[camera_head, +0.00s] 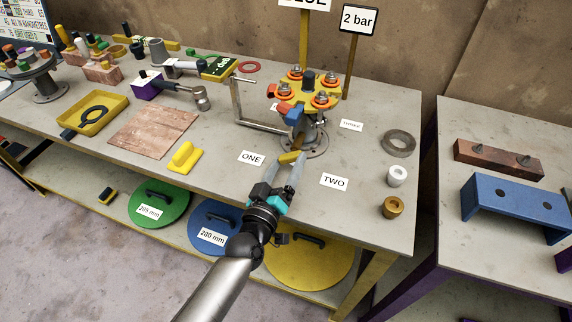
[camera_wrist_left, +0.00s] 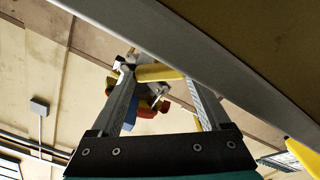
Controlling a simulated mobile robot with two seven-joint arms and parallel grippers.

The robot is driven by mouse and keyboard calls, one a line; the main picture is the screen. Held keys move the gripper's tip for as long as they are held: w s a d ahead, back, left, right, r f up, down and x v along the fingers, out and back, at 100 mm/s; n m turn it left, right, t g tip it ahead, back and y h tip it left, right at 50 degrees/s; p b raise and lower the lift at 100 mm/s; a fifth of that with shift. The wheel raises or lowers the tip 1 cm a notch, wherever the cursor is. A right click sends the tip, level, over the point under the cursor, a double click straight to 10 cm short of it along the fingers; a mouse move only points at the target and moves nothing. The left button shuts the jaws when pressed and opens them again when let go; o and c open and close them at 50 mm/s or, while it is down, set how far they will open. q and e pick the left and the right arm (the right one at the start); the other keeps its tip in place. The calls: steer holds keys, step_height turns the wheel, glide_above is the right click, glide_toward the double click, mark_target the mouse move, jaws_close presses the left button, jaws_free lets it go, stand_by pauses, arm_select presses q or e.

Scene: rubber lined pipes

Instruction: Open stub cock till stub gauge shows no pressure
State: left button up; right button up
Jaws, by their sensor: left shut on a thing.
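The stub assembly stands upright on the bench, with a yellow flange (camera_head: 322,88) carrying several orange rings and nuts, above a round grey base flange (camera_head: 316,148). A sign reading "2 bar" (camera_head: 358,20) stands on a yellow post behind it. My left gripper (camera_head: 290,158) is in front of the stub, its fingers shut on a short yellow handle (camera_head: 287,158), apparently the stub cock's lever. The left wrist view shows the yellow handle (camera_wrist_left: 160,73) between the fingertips, with red and blue parts behind it. The cock's body is partly hidden. My right gripper is out of view.
A grey clamp frame (camera_head: 238,106) stands left of the stub. Labels ONE (camera_head: 251,158) and TWO (camera_head: 334,181) lie in front. A grey ring (camera_head: 398,143), a white bush (camera_head: 397,176) and a brass bush (camera_head: 393,207) sit to the right.

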arm_select(q)
steer(key=o, duration=1.2)
steer(key=shift+p+v, duration=0.85)
steer(key=shift+v, duration=6.8)
steer(key=shift+c, duration=0.3)
